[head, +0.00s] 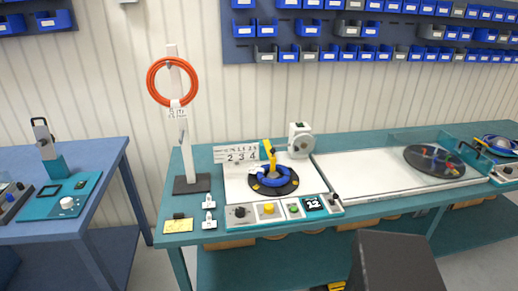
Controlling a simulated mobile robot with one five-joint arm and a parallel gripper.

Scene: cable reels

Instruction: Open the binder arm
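A yellow arm (269,152) stands up at the coiling station on the teal bench, reaching over a blue cable coil (272,178). It looks like the binder arm, but no label confirms this. The coil lies on a black round plate (290,186). Whether the yellow arm touches the coil is too small to tell. A white unit with a grey disc (301,145) stands just behind and to the right. My gripper's fingers do not show. A dark block at the bottom edge may be part of my arm, and it is well in front of the station.
A control strip (282,209) with knobs and buttons runs along the station's front. A post with an orange cable ring (152,82) stands left. A clear-covered section with a dark reel (434,161) is right. A separate blue table (100,160) stands far left, across a gap.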

